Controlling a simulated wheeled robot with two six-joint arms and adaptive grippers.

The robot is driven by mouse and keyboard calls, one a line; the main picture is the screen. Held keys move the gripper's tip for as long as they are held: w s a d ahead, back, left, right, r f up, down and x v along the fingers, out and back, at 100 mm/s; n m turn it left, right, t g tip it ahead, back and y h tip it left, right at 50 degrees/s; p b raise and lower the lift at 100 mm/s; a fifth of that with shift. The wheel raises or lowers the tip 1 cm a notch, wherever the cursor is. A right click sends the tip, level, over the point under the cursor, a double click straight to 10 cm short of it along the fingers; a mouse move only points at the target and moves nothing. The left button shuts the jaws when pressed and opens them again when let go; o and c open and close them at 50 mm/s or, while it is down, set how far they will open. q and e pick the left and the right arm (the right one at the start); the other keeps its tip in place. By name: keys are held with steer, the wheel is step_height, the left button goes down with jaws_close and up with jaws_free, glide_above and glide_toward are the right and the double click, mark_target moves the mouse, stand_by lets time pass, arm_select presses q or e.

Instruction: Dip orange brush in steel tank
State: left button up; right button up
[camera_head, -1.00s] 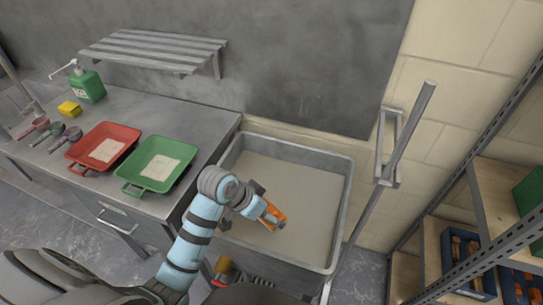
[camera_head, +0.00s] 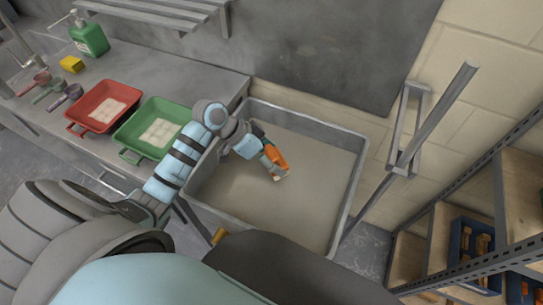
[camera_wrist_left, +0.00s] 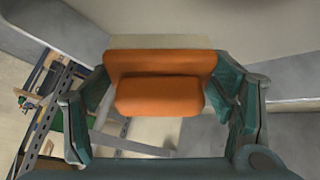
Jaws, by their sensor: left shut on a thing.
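The orange brush (camera_head: 274,155) is held over the inside of the steel tank (camera_head: 354,190), tilted, with its pale end pointing down and to the right. The tank is a wide grey tub with a pale, flat fill inside. I cannot tell whether the brush end touches the fill. My left gripper (camera_head: 262,146) is shut on the brush. In the left wrist view the orange brush body (camera_wrist_left: 160,82) sits between the two fingers of the left gripper (camera_wrist_left: 163,88), and a pale band shows behind it. My right gripper is not in view.
A green tray (camera_head: 142,152) and a red tray (camera_head: 84,125) lie on the counter left of the tank. A green bottle (camera_head: 90,38) and yellow block (camera_head: 72,64) stand behind. A wall rail (camera_head: 436,112) and shelving (camera_head: 475,170) are at the right.

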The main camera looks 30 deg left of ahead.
mark_target(272, 153)
arm_select(q)
step_height(272, 153, down, 16)
steer(key=b, duration=0.9)
steer(key=shift+b, duration=0.3)
step_height(272, 153, up, 14)
steer(key=p, duration=1.4)
steer(key=shift+f, duration=0.15)
step_height(272, 153, up, 3)
steer(key=shift+r+p, duration=0.2)
steer(key=shift+p, duration=0.5)
steer(key=shift+r, duration=0.45)
steer(key=shift+r, duration=2)
